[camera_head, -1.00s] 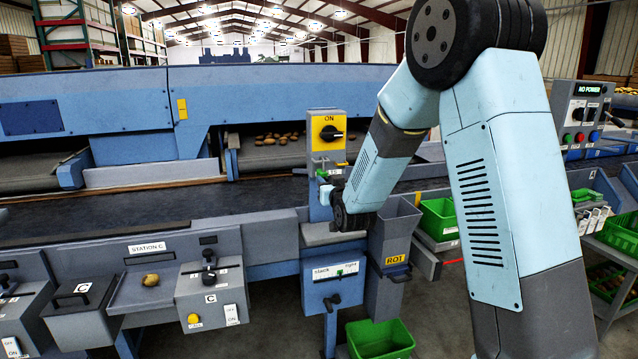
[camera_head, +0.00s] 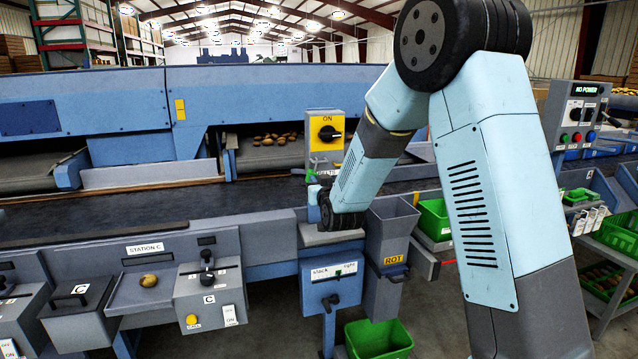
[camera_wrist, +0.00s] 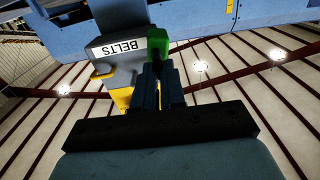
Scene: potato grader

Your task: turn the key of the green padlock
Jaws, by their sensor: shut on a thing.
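The green padlock (camera_wrist: 158,43) shows in the wrist view just beyond the fingertips of my gripper (camera_wrist: 158,68), beside the grey box with the BELTS label. In the head view only a small green part of the padlock (camera_head: 311,178) shows, below the yellow ON switch (camera_head: 326,132). My gripper's two dark fingers are close together and end at the padlock. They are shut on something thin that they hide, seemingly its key. In the head view my wrist covers most of the gripper.
A slack/tight gauge box (camera_head: 333,286) with a crank stands below my wrist. A grey ROT chute (camera_head: 391,240) stands close to its right, with a green crate (camera_head: 380,340) under it. The dark belt (camera_head: 150,208) runs behind. Station C's controls (camera_head: 207,285) are at left.

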